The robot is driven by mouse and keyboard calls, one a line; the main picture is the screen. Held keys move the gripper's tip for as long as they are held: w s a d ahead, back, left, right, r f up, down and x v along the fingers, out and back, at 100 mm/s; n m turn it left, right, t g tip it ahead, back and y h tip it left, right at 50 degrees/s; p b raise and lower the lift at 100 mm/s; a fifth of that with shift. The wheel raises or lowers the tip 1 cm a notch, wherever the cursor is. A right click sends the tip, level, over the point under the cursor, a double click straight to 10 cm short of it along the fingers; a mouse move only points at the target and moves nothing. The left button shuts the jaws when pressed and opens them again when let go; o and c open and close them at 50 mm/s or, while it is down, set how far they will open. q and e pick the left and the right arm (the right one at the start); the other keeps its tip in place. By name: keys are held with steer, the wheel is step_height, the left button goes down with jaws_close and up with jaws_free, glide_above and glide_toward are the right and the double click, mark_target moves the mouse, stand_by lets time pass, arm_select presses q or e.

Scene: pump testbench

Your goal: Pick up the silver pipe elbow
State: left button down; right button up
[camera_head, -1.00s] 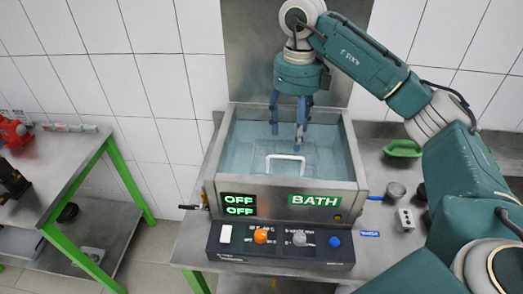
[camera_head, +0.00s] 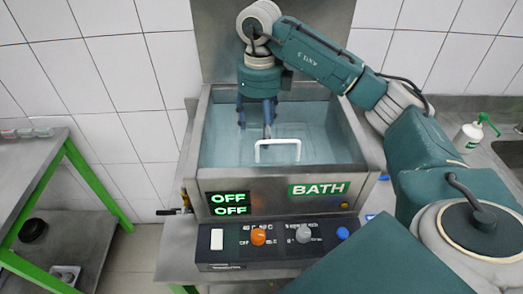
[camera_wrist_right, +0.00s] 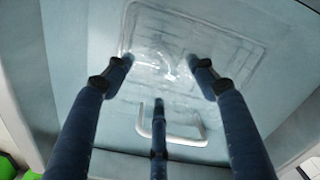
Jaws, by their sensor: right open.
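My right gripper (camera_head: 255,118) points down, open and empty, over the bath (camera_head: 190,150). In the right wrist view its spread fingers (camera_wrist_right: 162,72) reach toward a wire basket (camera_wrist_right: 235,38) in the bath. A small, pale, curved shape (camera_wrist_right: 167,68), possibly the silver pipe elbow, shows blurred in the basket between and beyond the fingertips. I cannot tell how far below them it lies. I cannot make out the elbow in the head view. The basket's white handle (camera_head: 278,143) stands at the bath's front side, near the fingers. My left gripper is out of view.
The bath's metal walls surround the working space. In front is a control box (camera_head: 280,262) with an orange knob (camera_head: 258,236); the displays (camera_head: 230,204) read OFF. A bottle (camera_head: 468,136) stands at right. A green-framed table (camera_head: 35,165) is at left.

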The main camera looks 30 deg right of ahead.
mark_target(261, 149)
steer(key=shift+s+f, duration=0.15)
steer(key=shift+f, duration=0.45)
step_height(261, 149, down, 4)
steer(key=p, duration=0.2)
steer(key=shift+d+f+p, duration=0.1)
steer(key=shift+f+p, duration=0.15)
steer(key=shift+p, duration=0.1)
steer(key=shift+f, duration=0.35)
steer(key=c, duration=1.3)
steer(key=shift+r, duration=0.1)
